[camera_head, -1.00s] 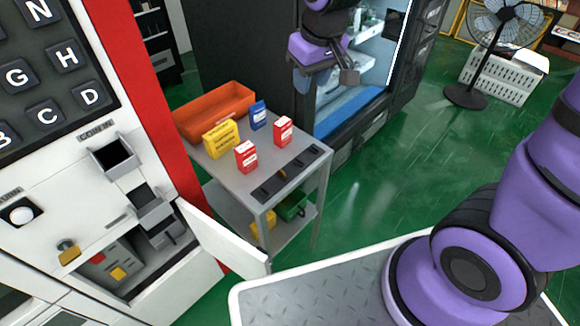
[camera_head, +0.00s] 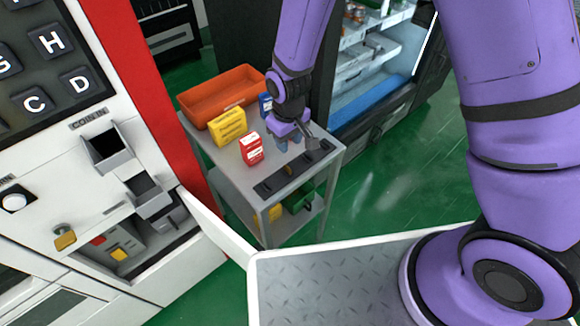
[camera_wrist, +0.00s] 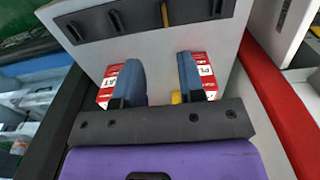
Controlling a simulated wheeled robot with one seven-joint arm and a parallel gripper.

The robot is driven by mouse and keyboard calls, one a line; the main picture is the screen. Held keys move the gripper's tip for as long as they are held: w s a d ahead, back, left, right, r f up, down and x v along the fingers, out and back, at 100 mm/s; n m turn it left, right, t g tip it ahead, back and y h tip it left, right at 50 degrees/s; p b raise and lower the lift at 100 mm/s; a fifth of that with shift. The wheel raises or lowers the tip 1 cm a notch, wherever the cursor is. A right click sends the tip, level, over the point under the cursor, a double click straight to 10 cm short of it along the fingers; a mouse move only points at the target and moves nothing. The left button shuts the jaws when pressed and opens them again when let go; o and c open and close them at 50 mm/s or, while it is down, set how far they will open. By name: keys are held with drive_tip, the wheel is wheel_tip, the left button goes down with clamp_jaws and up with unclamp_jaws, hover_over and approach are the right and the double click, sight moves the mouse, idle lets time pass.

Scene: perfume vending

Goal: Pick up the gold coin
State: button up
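The gold coin (camera_wrist: 165,13) shows in the wrist view as a thin gold edge standing in a slot of the black coin holder (camera_wrist: 92,25). The holder also shows in the head view on the front part of the grey table (camera_head: 224,166), where I cannot make out the coin clearly. My gripper (camera_wrist: 155,72) is open, with its two blue-grey fingers apart and no coin between them. In the head view my gripper (camera_head: 295,143) is above the table, just behind the holder.
A red box (camera_head: 251,149), a yellow box (camera_head: 228,127), a blue box (camera_head: 265,104) and an orange bin (camera_head: 222,95) are on the table near my gripper. The vending machine with a coin-in slot (camera_head: 106,150) stands left. A glass-front cabinet (camera_head: 372,92) is behind right.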

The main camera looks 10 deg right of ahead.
hover_over(287, 166)
drive_tip(key=f, duration=0.4)
drive_tip(key=shift+w+d+f, duration=0.3)
drive_tip(key=shift+f, duration=0.05)
drive_tip(key=shift+s+a+f, duration=0.15)
drive_tip(key=shift+f, duration=1.2)
drive_tip(key=shift+s+a+f, duration=0.1)
drive_tip(key=shift+s+f, duration=0.05)
drive_tip(key=shift+f, duration=1.15)
clamp_jaws()
